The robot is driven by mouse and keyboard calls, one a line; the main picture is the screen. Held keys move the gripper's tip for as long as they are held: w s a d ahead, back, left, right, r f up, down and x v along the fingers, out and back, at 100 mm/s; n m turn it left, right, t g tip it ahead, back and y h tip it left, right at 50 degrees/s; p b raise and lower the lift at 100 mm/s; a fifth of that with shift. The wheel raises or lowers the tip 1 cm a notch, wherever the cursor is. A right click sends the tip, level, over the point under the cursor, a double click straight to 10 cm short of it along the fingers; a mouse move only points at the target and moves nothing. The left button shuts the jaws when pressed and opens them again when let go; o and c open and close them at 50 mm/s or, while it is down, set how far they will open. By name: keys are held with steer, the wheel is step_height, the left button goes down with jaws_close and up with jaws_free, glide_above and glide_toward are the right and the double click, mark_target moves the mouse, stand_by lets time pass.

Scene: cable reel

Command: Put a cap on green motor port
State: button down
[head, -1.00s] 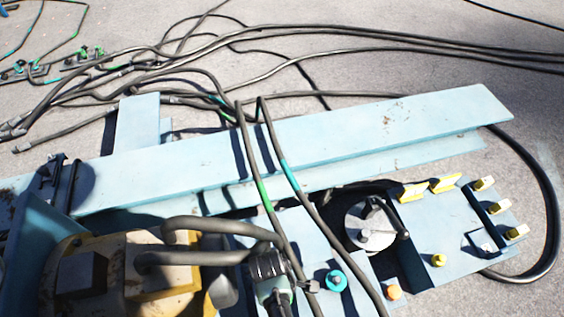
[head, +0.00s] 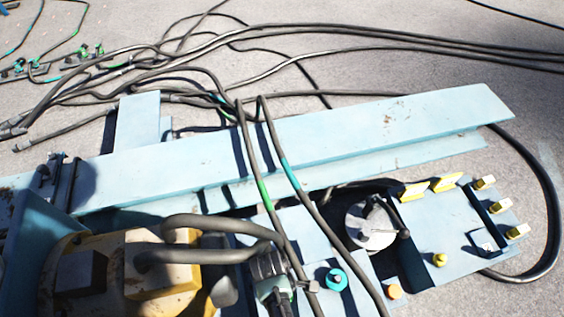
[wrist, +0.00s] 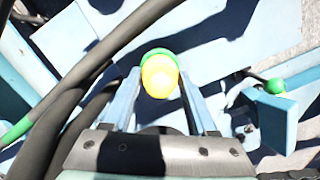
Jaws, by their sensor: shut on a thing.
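In the wrist view my gripper (wrist: 160,80) has its two pale blue fingers on either side of a round yellow-orange cap (wrist: 159,77) and is shut on it. A green rounded piece (wrist: 158,53) shows just behind the cap; I cannot tell whether it touches the cap or is the port. Another green round end (wrist: 275,86) sits to the right, beside a blue plate. There a teal round piece (head: 336,280) and an orange one (head: 394,292) stand near the bottom edge.
Thick black cables (wrist: 85,70) run close on the left of my gripper. A long pale blue beam (head: 330,135) crosses the head view. A dirty yellow motor-like body (head: 160,275) is at lower left. Yellow-topped fittings (head: 439,260) stand on the plate at right.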

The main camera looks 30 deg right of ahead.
steer(key=shift+f, duration=0.3)
steer(key=shift+c, duration=0.6)
jaws_free()
step_height(320, 180, up, 13)
steer(key=w+a+p, duration=0.1)
steer(key=p, duration=0.2)
